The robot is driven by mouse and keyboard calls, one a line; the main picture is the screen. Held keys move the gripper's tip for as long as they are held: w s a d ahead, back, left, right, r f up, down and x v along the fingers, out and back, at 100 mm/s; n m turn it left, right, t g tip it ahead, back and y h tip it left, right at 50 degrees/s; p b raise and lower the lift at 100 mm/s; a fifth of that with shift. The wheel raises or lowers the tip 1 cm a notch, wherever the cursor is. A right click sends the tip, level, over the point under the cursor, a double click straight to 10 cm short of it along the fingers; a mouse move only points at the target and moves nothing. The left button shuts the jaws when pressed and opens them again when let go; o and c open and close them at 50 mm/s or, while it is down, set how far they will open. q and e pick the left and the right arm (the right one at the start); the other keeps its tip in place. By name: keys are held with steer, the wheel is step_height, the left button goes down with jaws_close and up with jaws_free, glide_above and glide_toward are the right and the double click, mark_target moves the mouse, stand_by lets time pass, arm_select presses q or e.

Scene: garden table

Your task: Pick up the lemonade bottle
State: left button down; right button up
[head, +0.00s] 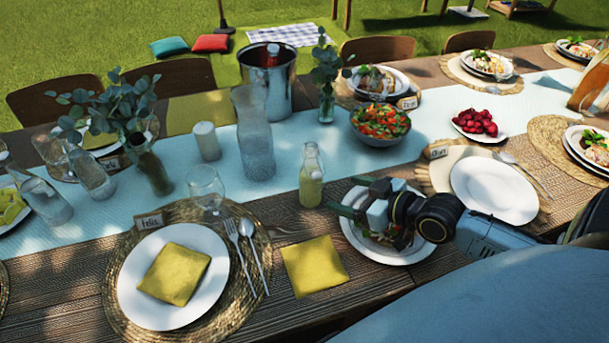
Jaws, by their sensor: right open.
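The lemonade bottle (311,177) is a small clear glass bottle with pale yellow liquid in its lower part. It stands upright near the front edge of the light runner, in the middle of the head view. My right gripper (352,201) comes in from the right, above a white plate with food. Its jaws are open and point left toward the bottle, a short way to its right, with a gap between. Nothing shows between the jaws. My left gripper is not in the head view.
A tall glass carafe (256,140) stands behind and left of the bottle, and a wine glass (206,187) stands to its left. A salad bowl (380,125) is behind right. A plate of food (388,254) lies under my right gripper. A yellow napkin (314,265) lies in front.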

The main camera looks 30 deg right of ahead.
mark_target(320, 183)
steer(key=b+x, duration=0.1)
steer(key=x, duration=0.2)
steer(key=shift+w+a+f, duration=0.2)
steer(key=shift+w+a, duration=0.05)
steer(key=shift+w, duration=0.05)
steer(key=x, duration=0.2)
steer(key=shift+w, duration=0.25)
steer(key=shift+w+a+f, duration=0.1)
steer(key=shift+w, duration=0.25)
steer(key=x, duration=0.1)
steer(key=b+x, duration=0.1)
steer(key=x, duration=0.2)
steer(key=shift+w+r, duration=0.2)
steer(key=shift+w, duration=0.05)
steer(key=shift+w+f, duration=0.1)
steer(key=shift+w, duration=0.1)
steer(key=c, duration=1.5)
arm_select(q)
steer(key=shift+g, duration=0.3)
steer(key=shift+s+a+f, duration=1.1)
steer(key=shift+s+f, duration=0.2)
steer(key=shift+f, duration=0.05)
arm_select(e)
steer(key=shift+o, duration=0.2)
steer(key=shift+r, duration=0.3)
